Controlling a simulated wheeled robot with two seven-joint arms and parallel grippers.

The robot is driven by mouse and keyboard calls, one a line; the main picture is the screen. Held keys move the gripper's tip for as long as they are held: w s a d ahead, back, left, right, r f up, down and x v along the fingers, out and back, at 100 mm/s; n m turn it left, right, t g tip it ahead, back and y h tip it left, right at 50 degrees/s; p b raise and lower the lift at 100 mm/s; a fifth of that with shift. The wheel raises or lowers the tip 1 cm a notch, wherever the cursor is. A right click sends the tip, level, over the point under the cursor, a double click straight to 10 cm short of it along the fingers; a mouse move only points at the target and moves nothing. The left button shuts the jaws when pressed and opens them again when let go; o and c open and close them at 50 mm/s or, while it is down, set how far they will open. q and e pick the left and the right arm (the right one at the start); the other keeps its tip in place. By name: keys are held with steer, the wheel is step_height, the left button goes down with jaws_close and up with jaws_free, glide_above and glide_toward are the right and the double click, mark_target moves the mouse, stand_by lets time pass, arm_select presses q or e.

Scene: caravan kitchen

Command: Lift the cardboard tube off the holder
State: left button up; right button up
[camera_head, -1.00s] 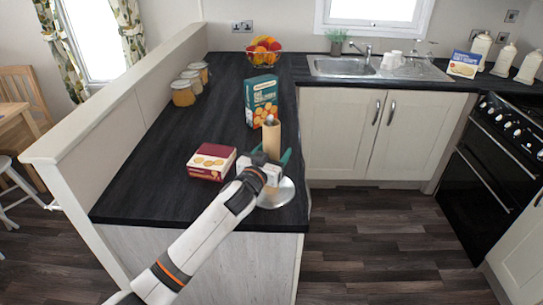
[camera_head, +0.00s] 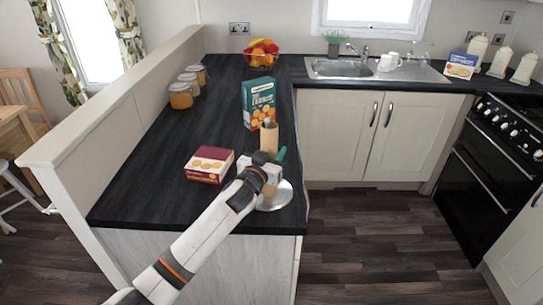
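The tan cardboard tube (camera_head: 269,138) stands roughly upright near the right edge of the dark counter. The holder's round silver base (camera_head: 277,197) shows below it, partly behind my arm. The other finger is mostly hidden. My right gripper is not in view.
A dark red box (camera_head: 210,164) lies left of the gripper. A teal box (camera_head: 259,103) stands just behind the tube. Several jars (camera_head: 181,95) line the left wall, and a fruit bowl (camera_head: 262,55) is at the back. The counter's left middle is clear.

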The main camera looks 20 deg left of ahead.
arm_select(q)
step_height(320, 180, up, 28)
steer(key=b, duration=0.2)
stand_by(0.5)
